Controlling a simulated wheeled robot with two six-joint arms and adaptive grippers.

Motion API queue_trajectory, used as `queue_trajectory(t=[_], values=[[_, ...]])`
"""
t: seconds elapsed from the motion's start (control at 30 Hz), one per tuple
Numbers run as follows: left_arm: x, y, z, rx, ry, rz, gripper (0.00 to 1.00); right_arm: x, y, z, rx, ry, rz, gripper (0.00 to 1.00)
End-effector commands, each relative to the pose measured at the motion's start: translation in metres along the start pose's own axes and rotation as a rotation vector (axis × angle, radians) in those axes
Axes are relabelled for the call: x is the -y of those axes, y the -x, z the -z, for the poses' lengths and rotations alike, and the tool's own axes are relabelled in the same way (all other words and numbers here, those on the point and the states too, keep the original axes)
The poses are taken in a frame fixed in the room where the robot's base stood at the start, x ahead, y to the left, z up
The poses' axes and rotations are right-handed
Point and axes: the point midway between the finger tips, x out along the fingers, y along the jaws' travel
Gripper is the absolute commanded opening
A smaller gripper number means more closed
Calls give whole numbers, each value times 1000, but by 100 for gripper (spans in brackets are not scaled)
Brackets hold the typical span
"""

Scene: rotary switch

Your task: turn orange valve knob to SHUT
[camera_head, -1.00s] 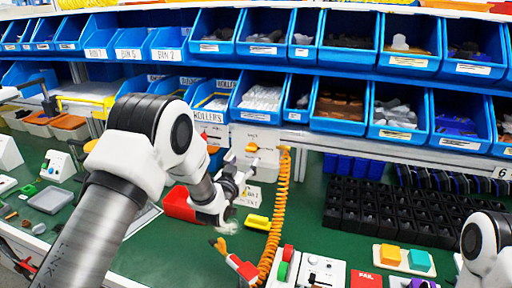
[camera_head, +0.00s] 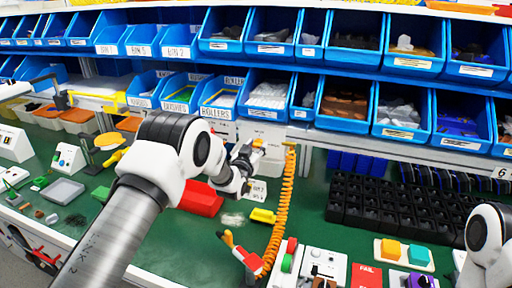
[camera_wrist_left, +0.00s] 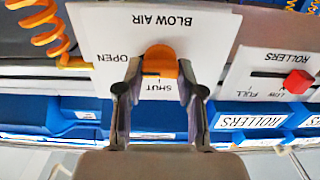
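The orange valve knob (camera_wrist_left: 160,62) is on a white panel marked BLOW AIR (camera_wrist_left: 205,38). In the left wrist view the panel appears upside down, with OPEN to the left of the knob and SHUT just below it. I cannot make out clearly which mark the knob points to. My left gripper (camera_wrist_left: 160,76) is at the panel, with one finger on each side of the knob. The fingers stand apart; I see no clear grip on it. In the head view the left gripper (camera_head: 246,160) partly hides the knob (camera_head: 259,143). My right gripper is out of view.
An orange coiled hose (camera_head: 283,205) hangs right of the panel. A ROLLERS panel with a red slider (camera_wrist_left: 298,82) is beside it. Blue bins (camera_head: 265,95) line the shelf above. A red bin (camera_head: 201,198) and yellow block (camera_head: 263,215) lie below on the green bench.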

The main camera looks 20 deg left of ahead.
Motion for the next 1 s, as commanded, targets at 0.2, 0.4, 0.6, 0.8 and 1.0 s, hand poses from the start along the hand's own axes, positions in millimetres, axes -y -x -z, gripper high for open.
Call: queue_trajectory(t=[0.2, 0.4, 0.6, 0.8, 1.0], values=[[0, 0, -1, 1, 8, 0, 2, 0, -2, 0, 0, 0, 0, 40], [0, 0, -2, 1, 61, 0, 2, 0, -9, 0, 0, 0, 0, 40], [1, 0, -4, 1, 176, 0, 2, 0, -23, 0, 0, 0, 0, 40], [1, 0, -5, 0, 347, 0, 2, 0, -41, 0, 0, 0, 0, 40], [2, 0, -5, 0, 537, 0, 2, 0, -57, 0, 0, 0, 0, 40]])
